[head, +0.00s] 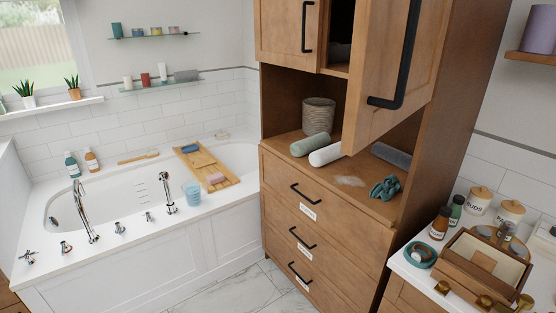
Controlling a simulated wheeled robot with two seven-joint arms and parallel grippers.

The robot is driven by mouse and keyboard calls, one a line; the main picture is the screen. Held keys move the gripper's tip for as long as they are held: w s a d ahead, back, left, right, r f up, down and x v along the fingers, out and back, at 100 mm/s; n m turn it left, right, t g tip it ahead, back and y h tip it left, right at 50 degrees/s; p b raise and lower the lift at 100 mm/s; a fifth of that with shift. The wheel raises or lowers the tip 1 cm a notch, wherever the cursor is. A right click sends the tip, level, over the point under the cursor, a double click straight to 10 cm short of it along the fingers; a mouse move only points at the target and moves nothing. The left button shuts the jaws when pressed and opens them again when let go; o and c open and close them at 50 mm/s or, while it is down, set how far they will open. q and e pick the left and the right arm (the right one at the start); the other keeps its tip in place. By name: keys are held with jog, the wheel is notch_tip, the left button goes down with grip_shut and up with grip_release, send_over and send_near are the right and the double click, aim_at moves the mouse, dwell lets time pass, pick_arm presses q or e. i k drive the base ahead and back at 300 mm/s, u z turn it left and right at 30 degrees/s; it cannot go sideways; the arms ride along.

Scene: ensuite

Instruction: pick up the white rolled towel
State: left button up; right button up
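The white rolled towel (325,155) lies on the open shelf of the wooden cabinet (325,187). It sits between a pale green rolled towel (310,145) on its left and a grey rolled towel (391,155) on its right. Its near end faces the front of the shelf. An open cabinet door (393,75) hangs above and in front of the shelf, close over the white towel's right end. Neither of my grippers shows in the head view.
A woven basket (318,115) stands behind the towels. A crumpled teal cloth (385,188) lies at the shelf's right front. A bathtub (130,200) is at left. A counter with a wooden box (482,262) and bottles is at right. Tiled floor shows between.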

aim_at(320, 158)
jog(key=u, duration=0.7)
jog(key=k, duration=0.9)
jog(key=u, duration=0.8)
jog(key=i, duration=1.35)
jog(key=z, duration=1.5)
jog(key=i, duration=0.65)
jog(key=z, duration=0.6)
jog(key=k, duration=1.65)
jog(key=u, duration=0.5)
jog(key=i, duration=2.35)
jog(key=z, duration=0.75)
jog(key=i, duration=0.3)
jog(key=z, duration=0.15)
